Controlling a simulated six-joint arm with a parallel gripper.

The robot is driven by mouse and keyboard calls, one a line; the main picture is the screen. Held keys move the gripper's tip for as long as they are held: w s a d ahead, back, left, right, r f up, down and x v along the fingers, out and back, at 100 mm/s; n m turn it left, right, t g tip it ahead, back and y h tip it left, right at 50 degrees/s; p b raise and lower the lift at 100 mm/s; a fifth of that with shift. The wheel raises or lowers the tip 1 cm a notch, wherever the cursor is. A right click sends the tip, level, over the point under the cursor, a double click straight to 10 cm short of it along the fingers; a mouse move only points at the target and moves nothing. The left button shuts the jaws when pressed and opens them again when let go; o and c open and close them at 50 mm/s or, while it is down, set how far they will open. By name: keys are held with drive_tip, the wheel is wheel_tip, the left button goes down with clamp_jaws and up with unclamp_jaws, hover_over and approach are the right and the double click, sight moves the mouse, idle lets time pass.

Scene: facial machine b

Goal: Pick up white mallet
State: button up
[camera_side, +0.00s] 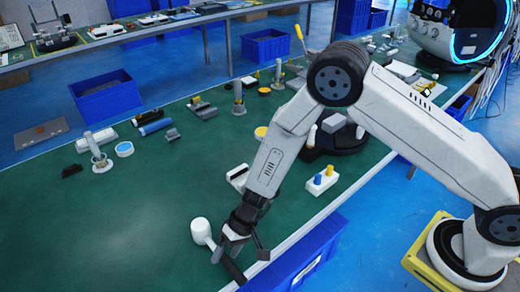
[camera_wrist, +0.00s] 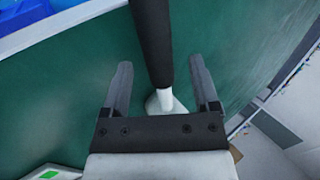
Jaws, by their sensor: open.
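The white mallet (camera_side: 202,232) lies on the green table near its front edge in the side view. Its white head is at the upper left and its black handle runs toward the lower right, passing by my gripper (camera_side: 240,243). In the wrist view my gripper (camera_wrist: 163,85) has its two grey fingers spread apart. The mallet's black handle (camera_wrist: 152,40) shows between and beyond the fingers, with a white neck below it. Most of the head is hidden behind the gripper body in that view.
A blue bin (camera_side: 310,255) stands along the table's front edge, right of my gripper. A white block with blue and yellow knobs (camera_side: 322,181) and a white-and-black part (camera_side: 237,178) lie behind. The green table (camera_side: 110,230) left of the mallet is clear.

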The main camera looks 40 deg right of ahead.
drive_tip(key=shift+a+f, duration=0.4)
drive_tip(key=shift+f, duration=0.2)
clamp_jaws()
